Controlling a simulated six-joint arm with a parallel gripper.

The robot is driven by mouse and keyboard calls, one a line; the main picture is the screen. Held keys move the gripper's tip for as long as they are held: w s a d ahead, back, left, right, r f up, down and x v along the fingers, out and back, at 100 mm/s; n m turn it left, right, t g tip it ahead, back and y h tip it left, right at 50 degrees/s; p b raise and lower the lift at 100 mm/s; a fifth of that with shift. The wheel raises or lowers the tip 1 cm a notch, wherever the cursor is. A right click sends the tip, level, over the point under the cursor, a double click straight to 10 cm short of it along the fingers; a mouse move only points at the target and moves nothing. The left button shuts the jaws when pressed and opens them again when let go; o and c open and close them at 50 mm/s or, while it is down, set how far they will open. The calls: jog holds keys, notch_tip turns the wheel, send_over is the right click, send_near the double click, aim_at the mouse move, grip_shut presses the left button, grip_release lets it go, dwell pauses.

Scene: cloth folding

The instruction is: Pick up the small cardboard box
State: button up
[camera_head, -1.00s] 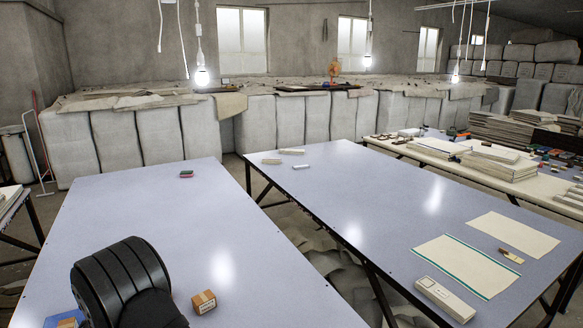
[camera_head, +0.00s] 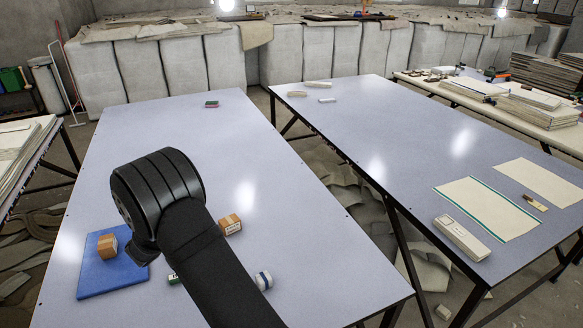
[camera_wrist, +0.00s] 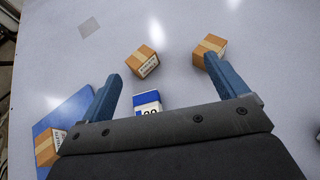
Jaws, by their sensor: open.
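Three small brown cardboard boxes show in the wrist view. One (camera_wrist: 141,62) lies ahead between my fingertips, apart from both. Another (camera_wrist: 208,46) lies just beyond the right fingertip, which partly overlaps it; contact is unclear. The third (camera_wrist: 48,146) is on a blue mat (camera_wrist: 70,112) at the left. In the head view, one box (camera_head: 107,246) sits on the mat and another (camera_head: 230,224) lies right of my arm; the third is not visible. My gripper (camera_wrist: 164,70) is open and empty above the table.
A white-and-blue box (camera_wrist: 147,102) lies between my fingers, near the palm. A small green item (camera_head: 173,279) is partly hidden by my arm. The table's (camera_head: 200,130) far half is mostly clear. A second table (camera_head: 400,150) stands across a gap at the right.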

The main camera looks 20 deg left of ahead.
jog(key=m+g, duration=1)
jog(key=m, duration=1.8)
send_near(230, 220)
jog(key=x, duration=1.1)
jog(key=shift+s+f, duration=0.1)
jog(key=shift+f, duration=0.1)
jog(key=c, duration=1.1)
jog(key=shift+r, duration=0.1)
jog(key=shift+c, duration=0.4)
